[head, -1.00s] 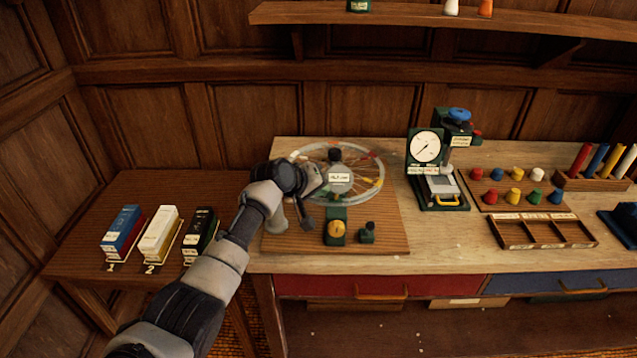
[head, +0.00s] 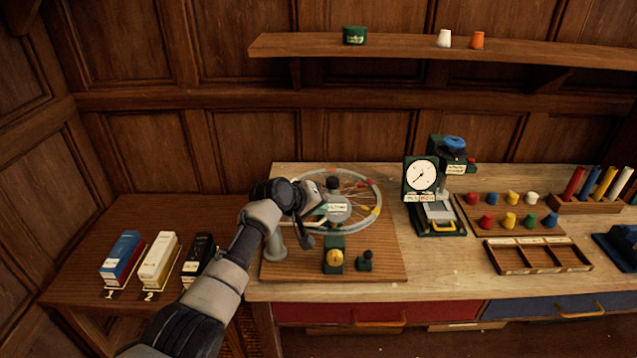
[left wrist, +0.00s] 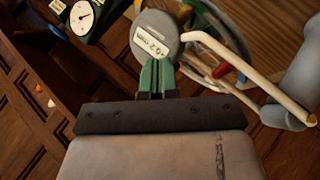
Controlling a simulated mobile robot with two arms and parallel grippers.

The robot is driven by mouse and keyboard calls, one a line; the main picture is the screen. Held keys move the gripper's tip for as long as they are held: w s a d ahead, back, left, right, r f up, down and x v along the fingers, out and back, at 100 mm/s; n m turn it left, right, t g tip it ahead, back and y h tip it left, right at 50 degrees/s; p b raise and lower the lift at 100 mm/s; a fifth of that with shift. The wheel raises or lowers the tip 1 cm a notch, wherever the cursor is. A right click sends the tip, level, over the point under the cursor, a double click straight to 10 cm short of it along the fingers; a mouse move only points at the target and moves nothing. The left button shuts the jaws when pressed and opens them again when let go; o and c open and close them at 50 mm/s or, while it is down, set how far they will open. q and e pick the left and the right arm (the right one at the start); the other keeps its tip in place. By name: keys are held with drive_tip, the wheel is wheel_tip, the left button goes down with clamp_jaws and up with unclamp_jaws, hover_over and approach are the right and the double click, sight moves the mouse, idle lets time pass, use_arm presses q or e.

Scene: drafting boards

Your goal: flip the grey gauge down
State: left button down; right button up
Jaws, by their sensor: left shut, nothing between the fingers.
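The grey gauge is a round disc with a white label that reads about "+0.2 mm" in the left wrist view (left wrist: 160,33). In the head view the grey gauge (head: 338,208) shows over the spoked wheel (head: 376,196). A pale rod (left wrist: 250,78) runs from near the disc towards a grey post (left wrist: 296,90). My left gripper (head: 321,213) is at the left side of the gauge. Its green fingers (left wrist: 157,66) are shut and empty, with their tips at the disc's edge; I cannot tell whether they touch. My right gripper is out of view.
The wheel stands on a wooden board with a yellow-knobbed green block (head: 334,257) in front. A dial instrument (head: 421,175) stands to the right, with coloured pegs (head: 511,219) beyond it. Three boxes (head: 158,259) stand on the left side table. A shelf (head: 420,48) hangs above.

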use_arm(q)
drive_tip(key=shift+s+r+b, duration=0.2)
drive_tip(key=shift+r+b, duration=0.3)
drive_tip(key=shift+r, duration=0.15)
drive_tip(key=s+r+b, duration=0.1)
drive_tip(key=s+r, duration=0.4)
drive_tip(key=r, duration=0.2)
drive_tip(key=shift+r+b, duration=0.3)
drive_tip(key=shift+b, duration=0.1)
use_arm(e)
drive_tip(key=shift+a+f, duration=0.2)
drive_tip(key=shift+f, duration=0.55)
